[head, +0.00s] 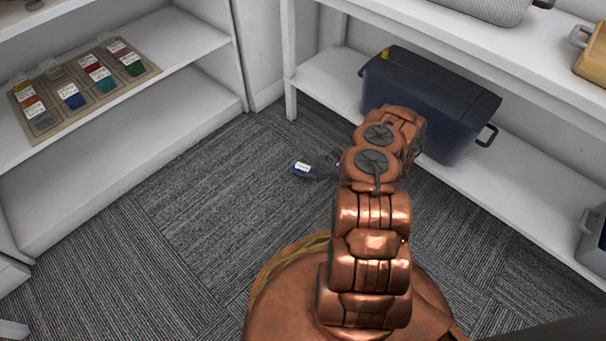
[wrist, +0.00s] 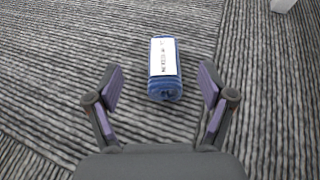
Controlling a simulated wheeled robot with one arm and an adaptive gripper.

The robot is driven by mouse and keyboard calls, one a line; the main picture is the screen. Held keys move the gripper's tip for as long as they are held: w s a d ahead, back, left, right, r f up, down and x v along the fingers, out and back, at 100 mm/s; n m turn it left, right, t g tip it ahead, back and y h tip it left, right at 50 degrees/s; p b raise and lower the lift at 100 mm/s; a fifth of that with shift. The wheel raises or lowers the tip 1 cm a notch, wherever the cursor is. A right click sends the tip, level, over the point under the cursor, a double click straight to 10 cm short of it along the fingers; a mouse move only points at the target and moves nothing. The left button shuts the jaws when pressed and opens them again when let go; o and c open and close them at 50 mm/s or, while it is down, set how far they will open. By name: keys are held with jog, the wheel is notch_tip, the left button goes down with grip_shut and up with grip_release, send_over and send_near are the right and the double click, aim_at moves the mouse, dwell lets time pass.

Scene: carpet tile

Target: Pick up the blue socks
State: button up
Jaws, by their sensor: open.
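The blue socks (head: 303,169) are a small rolled bundle with a white label, lying on the grey carpet in the head view. In the wrist view the socks (wrist: 165,69) lie ahead of and partly between the fingertips, label facing up. My gripper (wrist: 159,88) is open and empty, with one purple-padded finger on each side and a gap to the socks on both sides. In the head view my copper arm hides most of the gripper, which is just right of the socks.
A dark blue bin (head: 425,108) stands on the low white shelf (head: 325,84) at right. At left, a white shelf (head: 190,100) holds a board (head: 150,70) with several small coloured, labelled bundles. The carpet (head: 190,215) around the socks is clear.

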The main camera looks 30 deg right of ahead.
aim_at(305, 168)
jog(key=b+x, duration=0.1)
jog(key=x, duration=0.1)
jog(key=f+b+x, duration=0.1)
jog(key=b+x, duration=0.2)
jog(key=x, duration=0.2)
jog(key=shift+d+f, duration=0.2)
jog(key=shift+d, duration=0.05)
jog(key=shift+w+a+b, duration=0.2)
jog(key=shift+b, duration=0.1)
jog(key=c, duration=1)
jog(key=shift+r, duration=0.1)
jog(key=shift+c, duration=0.2)
